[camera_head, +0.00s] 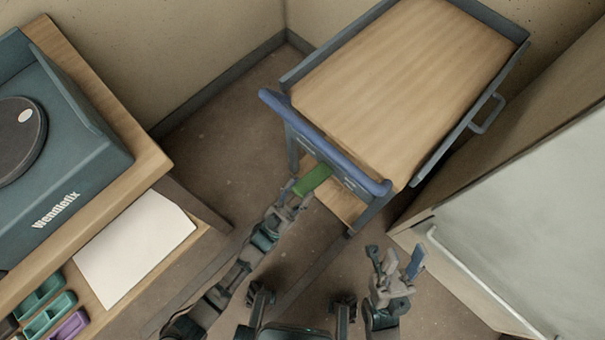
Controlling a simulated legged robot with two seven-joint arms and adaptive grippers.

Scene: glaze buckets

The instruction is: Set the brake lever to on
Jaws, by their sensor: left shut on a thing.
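A cart (410,75) with a wooden top and grey rails stands at the top right. A blue push handle (325,145) runs along its near end. A green brake lever (313,180) sticks out below that handle toward me. My left gripper (291,192) is at the near end of the lever and shut on it; the fingers hide part of that end. Any on or off marking is too small to read.
On the left, a wooden table (135,150) holds a blue-grey machine (75,150), white paper (133,245) and several coloured trays (50,315). A pale cabinet (540,230) with a bar handle stands close at the right. Bare floor lies between table and cart.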

